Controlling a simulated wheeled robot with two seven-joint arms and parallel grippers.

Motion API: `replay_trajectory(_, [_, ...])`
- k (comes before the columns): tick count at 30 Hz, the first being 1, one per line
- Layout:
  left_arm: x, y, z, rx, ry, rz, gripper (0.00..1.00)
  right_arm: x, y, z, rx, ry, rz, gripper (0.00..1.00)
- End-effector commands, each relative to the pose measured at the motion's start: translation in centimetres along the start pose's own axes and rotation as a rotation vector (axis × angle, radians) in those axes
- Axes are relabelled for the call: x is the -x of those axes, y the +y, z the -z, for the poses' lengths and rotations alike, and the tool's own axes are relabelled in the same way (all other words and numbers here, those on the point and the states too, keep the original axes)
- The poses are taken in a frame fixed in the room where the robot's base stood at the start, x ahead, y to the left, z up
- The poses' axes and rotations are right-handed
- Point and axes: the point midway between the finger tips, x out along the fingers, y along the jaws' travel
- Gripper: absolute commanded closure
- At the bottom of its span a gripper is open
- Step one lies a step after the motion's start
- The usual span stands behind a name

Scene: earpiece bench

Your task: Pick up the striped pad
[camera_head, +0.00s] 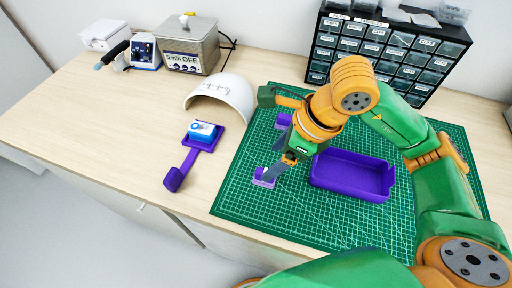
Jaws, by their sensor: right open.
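I cannot make out a clearly striped pad in the head view. My right gripper (268,176) is open and points down over the left part of the green mat. Its fingertips are at a small purple piece (261,183); whether they touch it I cannot tell, and the fingers hide part of it. Another small purple piece (283,121) lies farther back, partly beside my arm. A small blue and white block (202,130) sits on a purple holder (172,181) to the left of the mat. My left gripper is not in view.
A purple tray (352,181) lies on the green mat (240,203), right of my gripper. A white curved shell (232,94), a metal bath (189,49), a blue and white unit (145,52) and a dark drawer cabinet (390,42) stand behind. The table's left is clear.

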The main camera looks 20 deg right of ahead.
Motion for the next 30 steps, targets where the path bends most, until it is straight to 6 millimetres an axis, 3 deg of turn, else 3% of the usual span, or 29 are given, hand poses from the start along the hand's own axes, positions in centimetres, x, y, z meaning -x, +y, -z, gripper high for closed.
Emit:
replay_trajectory(9, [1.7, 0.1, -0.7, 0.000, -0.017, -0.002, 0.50, -5.5, -0.4, -0.2, -0.002, 0.003, -0.006, 0.20])
replay_trajectory(17, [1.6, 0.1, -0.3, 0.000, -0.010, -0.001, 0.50, -6.4, -0.5, -0.2, 0.001, 0.000, -0.002, 0.20])
replay_trajectory(20, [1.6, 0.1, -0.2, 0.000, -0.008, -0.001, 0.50, -6.4, -0.5, -0.2, 0.000, 0.000, -0.002, 0.42])
replay_trajectory(26, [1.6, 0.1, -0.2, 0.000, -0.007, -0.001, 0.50, -6.4, -0.5, -0.2, 0.000, 0.000, -0.002, 0.96])
replay_trajectory(27, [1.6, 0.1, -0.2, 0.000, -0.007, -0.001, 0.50, -6.4, -0.5, -0.2, 0.000, 0.000, -0.002, 1.00])
replay_trajectory(30, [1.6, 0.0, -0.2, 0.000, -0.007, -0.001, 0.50, -6.4, -0.5, -0.2, 0.000, 0.000, -0.002, 1.00])
